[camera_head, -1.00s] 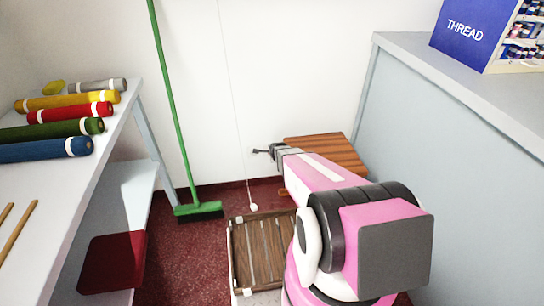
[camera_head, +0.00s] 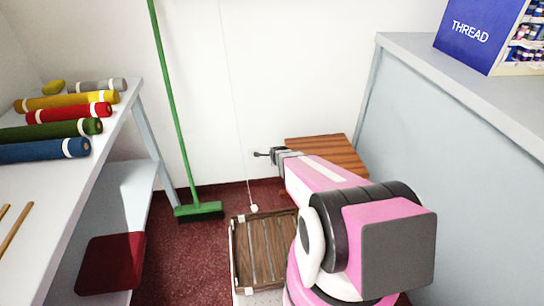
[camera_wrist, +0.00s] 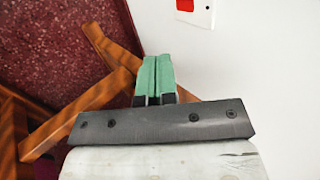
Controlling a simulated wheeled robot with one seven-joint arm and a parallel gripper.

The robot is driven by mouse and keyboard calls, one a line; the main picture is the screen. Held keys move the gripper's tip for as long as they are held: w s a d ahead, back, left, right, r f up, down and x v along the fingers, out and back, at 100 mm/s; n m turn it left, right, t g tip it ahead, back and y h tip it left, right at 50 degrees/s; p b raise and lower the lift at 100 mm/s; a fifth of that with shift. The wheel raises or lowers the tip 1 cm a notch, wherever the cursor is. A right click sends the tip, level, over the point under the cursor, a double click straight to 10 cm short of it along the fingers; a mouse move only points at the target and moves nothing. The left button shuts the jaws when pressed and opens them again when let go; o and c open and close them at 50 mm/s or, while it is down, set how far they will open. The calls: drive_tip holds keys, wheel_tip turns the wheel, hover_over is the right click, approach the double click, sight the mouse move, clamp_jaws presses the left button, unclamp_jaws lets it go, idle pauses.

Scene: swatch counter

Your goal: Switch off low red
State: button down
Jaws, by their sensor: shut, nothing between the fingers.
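A white switch plate (camera_wrist: 200,12) with a red rocker (camera_wrist: 185,4) is on the white wall at the top of the wrist view, cut off by the frame edge. Whether the rocker is on or off cannot be told. My gripper (camera_wrist: 158,60) has its green fingertips shut together and empty, apart from the plate and below and left of the rocker in the wrist view. In the head view my gripper (camera_head: 258,154) is small, in front of the wall beside the wooden stool. No switch can be made out in the head view.
A wooden slatted stool (camera_head: 330,152) stands by the wall; its legs (camera_wrist: 110,45) show close to my gripper. A slatted crate (camera_head: 240,258), a hanging cord (camera_head: 237,110) and a green broom (camera_head: 175,120) are left. A grey counter (camera_head: 450,140) bounds the right.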

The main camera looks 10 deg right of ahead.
drive_tip(key=w+r+x, duration=0.1)
drive_tip(key=x, duration=1.2)
drive_tip(key=shift+w+r, duration=0.3)
drive_tip(key=shift+w, duration=0.15)
drive_tip(key=shift+w+f, duration=0.1)
drive_tip(key=shift+w, duration=0.1)
drive_tip(key=shift+w+r, duration=0.1)
drive_tip(key=shift+r, duration=0.85)
